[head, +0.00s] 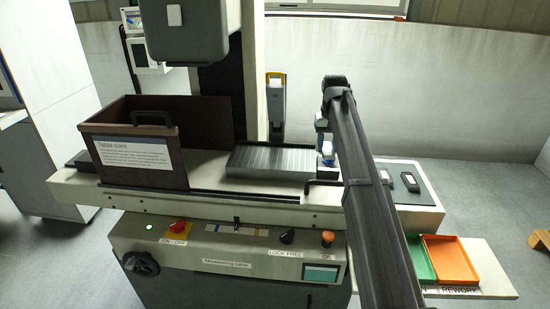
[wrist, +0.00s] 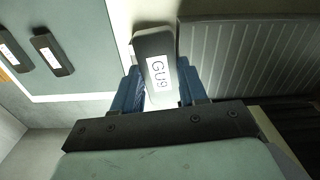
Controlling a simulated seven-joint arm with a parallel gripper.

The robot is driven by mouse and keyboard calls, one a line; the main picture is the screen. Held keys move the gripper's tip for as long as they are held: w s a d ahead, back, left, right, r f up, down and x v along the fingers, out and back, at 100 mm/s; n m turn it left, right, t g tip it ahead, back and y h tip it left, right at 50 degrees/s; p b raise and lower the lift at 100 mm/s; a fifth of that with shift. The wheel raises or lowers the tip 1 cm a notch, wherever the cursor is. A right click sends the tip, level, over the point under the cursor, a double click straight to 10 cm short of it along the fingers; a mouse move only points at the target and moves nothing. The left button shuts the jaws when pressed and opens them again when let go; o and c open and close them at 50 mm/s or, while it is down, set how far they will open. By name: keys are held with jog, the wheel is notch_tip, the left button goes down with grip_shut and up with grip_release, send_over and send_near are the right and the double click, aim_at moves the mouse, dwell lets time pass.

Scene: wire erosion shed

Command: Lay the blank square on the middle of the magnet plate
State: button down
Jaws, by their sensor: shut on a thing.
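The held blank (wrist: 153,42) is a dark grey block with a white label that reads about "GU9". My gripper (wrist: 160,78) is shut on it, with a blue finger on each side. The magnet plate (head: 268,160) is a ribbed grey block on the machine table. In the wrist view the plate (wrist: 250,60) lies just right of the blank, its edges roughly in line with it. In the head view my gripper (head: 326,150) is at the plate's right end, largely hidden by my arm. I cannot tell the blank's height above the table.
Two more labelled dark blocks (head: 410,182) (wrist: 52,52) lie on a pale mat at the table's right. A brown guard box (head: 140,150) stands left of the plate, under the grey machine head (head: 190,30). Green (head: 420,262) and orange (head: 450,260) trays sit front right.

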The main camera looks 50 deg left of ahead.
jog(key=s+a+r+n, duration=0.1)
jog(key=s+a+r, duration=0.1)
jog(key=s+a, duration=0.7)
notch_tip(320, 180, up, 2)
jog(key=m, duration=1)
send_over(273, 157)
jog(key=shift+s+f+m, duration=0.1)
jog(key=shift+f+m, duration=4.8)
jog(key=shift+m, duration=0.3)
jog(key=shift+f, duration=0.1)
jog(key=c, duration=0.6)
grip_release()
